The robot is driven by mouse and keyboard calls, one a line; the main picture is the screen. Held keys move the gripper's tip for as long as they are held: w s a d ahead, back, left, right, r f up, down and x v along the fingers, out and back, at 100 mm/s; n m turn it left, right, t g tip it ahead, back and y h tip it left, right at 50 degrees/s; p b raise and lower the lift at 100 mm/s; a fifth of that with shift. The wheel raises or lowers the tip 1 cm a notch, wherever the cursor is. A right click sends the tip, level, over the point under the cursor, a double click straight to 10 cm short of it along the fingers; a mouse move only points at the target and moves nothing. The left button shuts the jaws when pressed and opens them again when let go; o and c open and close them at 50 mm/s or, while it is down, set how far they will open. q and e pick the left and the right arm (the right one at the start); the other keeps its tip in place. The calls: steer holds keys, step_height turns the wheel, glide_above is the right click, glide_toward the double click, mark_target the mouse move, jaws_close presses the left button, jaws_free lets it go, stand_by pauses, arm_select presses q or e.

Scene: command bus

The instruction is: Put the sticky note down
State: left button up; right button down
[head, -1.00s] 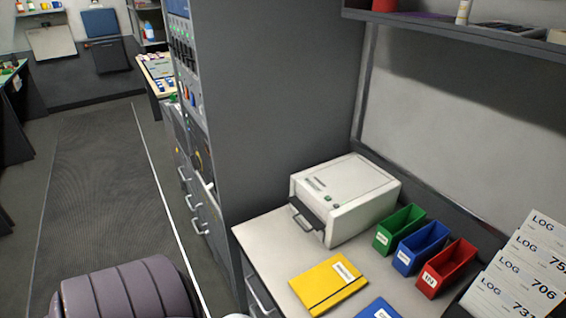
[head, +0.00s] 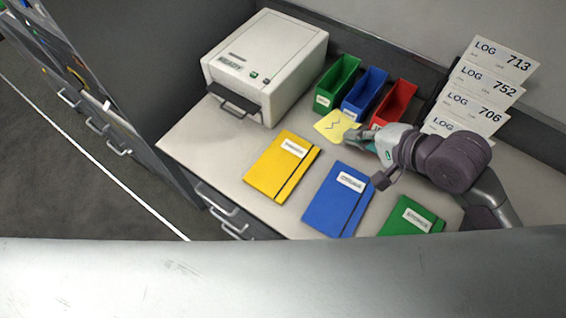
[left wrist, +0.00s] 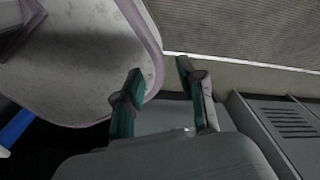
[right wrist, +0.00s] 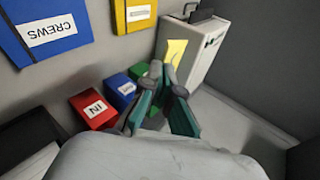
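A yellow sticky note (head: 335,125) with a dark zigzag mark is at the tips of my right gripper (head: 364,138), in front of the green and blue bins in the head view. The note also shows in the right wrist view (right wrist: 176,51), at the closed-together fingertips (right wrist: 165,78). The right gripper is shut on it. The note appears held above the counter (head: 225,150), though its exact height is hard to tell. My left gripper (left wrist: 160,76) shows only in the left wrist view, with its fingers apart and nothing between them.
A white printer (head: 265,60) stands at the back left of the counter. Green (head: 335,85), blue (head: 364,92) and red (head: 394,103) bins stand beside it. Yellow (head: 282,165), blue (head: 335,202) and green (head: 412,220) notebooks lie in front. LOG cards (head: 475,90) stand at right.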

steer(key=s+f+n+g+y, duration=0.2)
steer(key=s+f+n, duration=0.15)
steer(key=s, duration=0.25)
steer(key=shift+m, duration=0.35)
steer(key=x, duration=0.4)
steer(key=a+x, duration=0.1)
steer(key=x, duration=0.4)
steer(key=r+x, duration=0.1)
steer(key=x, duration=0.3)
steer(key=shift+a+f, duration=0.1)
steer(key=shift+a, duration=0.2)
steer(key=shift+a+f, duration=0.1)
steer(key=shift+f, duration=0.15)
arm_select(q)
steer(key=shift+w+a+f, duration=0.25)
steer(key=shift+a+f, duration=0.05)
steer(key=shift+f, duration=0.2)
arm_select(e)
steer(key=shift+f, duration=1.9)
steer(key=c, duration=1.9)
jaws_free()
steer(key=shift+f, duration=0.2)
steer(key=o, duration=0.3)
arm_select(q)
steer(key=shift+w, duration=0.1)
